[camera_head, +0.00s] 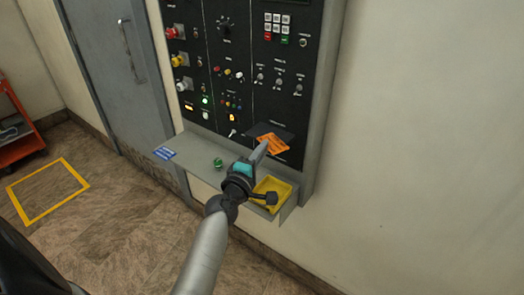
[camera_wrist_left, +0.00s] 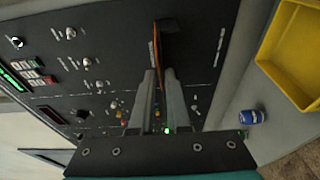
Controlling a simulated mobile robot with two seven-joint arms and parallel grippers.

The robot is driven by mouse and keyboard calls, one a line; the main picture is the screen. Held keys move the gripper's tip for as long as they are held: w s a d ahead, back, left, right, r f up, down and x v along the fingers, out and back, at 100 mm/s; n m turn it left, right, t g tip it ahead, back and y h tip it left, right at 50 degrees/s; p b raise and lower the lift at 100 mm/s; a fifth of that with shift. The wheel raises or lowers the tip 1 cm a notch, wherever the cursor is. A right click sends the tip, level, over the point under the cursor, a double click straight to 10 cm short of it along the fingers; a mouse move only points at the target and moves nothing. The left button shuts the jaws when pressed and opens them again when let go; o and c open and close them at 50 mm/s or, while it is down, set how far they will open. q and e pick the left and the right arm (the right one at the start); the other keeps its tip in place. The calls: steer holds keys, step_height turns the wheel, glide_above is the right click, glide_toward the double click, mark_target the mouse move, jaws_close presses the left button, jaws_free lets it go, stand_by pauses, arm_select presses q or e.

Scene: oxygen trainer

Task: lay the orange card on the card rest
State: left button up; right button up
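The orange card (camera_head: 274,144) is at the lower right of the black control panel in the head view. In the left wrist view the card (camera_wrist_left: 157,45) shows edge-on as a thin orange strip between the fingertips. My left gripper (camera_head: 262,151) is shut on the card; its fingers (camera_wrist_left: 159,82) point toward the panel. The dark card rest (camera_head: 258,130) juts from the panel just behind the card; it also shows in the left wrist view (camera_wrist_left: 180,42), close beside the card. Whether card and rest touch cannot be told. My right gripper is not in view.
Knobs and switches crowd the panel (camera_head: 240,60) left of the rest. A blue cylinder (camera_wrist_left: 250,117) shows near the tray.

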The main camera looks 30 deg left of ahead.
arm_select(q)
steer(key=shift+o, duration=0.9)
steer(key=shift+r, duration=0.1)
steer(key=s+d, duration=0.1)
steer(key=s, duration=1.1)
steer(key=shift+d, duration=0.35)
steer(key=shift+r, duration=0.1)
